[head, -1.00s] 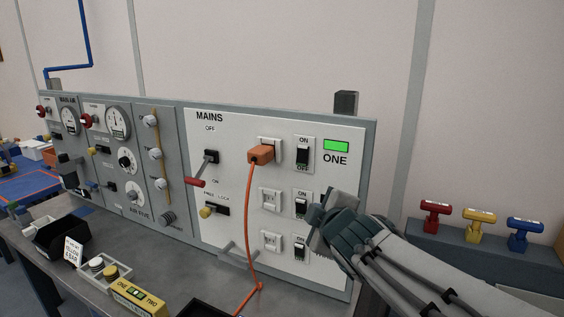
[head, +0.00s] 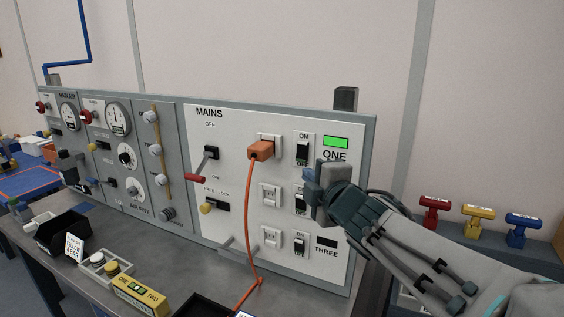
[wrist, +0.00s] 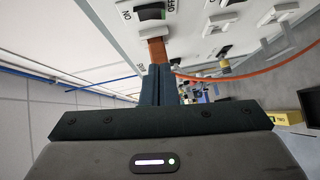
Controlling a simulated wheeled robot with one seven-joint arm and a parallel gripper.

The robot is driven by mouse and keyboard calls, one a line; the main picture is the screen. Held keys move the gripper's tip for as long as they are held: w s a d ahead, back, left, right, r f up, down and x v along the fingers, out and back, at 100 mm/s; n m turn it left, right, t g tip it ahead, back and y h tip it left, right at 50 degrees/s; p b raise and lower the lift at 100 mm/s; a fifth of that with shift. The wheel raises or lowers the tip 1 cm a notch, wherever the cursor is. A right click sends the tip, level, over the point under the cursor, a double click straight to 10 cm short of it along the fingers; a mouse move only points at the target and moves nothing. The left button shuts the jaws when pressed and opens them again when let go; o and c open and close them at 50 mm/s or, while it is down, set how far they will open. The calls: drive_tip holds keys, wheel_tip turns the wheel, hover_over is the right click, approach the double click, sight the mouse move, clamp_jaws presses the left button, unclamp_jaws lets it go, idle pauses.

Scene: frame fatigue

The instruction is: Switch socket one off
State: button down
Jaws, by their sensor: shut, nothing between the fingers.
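Socket one is in the top row of the white mains panel, with an orange plug (head: 262,150) in it. Its black rocker switch (head: 302,151) is to the right, marked ON above and OFF below. The green lamp (head: 337,142) over the word ONE is lit. My gripper (head: 308,183) is shut and empty, just below and right of that switch; I cannot tell if it touches the panel. In the wrist view the switch (wrist: 151,12) and plug (wrist: 157,50) appear beyond my shut fingers (wrist: 158,84). The middle row's label is hidden behind my gripper.
Switch three (head: 300,243) and its dark lamp (head: 326,242) are below. An orange cable hangs from the plug to the bench. A red-handled mains lever (head: 196,178) projects left of the sockets. Red, yellow and blue handles (head: 477,224) stand at right.

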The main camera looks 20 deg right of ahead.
approach(296, 156)
drive_tip(key=w+a, duration=0.2)
drive_tip(key=a, duration=0.1)
drive_tip(key=shift+w+d+f+p, duration=0.2)
drive_tip(key=shift+w+d+p, duration=0.25)
drive_tip(key=shift+w+d, duration=0.4)
drive_tip(key=shift+w+d+f+p, duration=0.15)
drive_tip(key=shift+w+d+p, duration=0.4)
drive_tip(key=shift+w, duration=0.45)
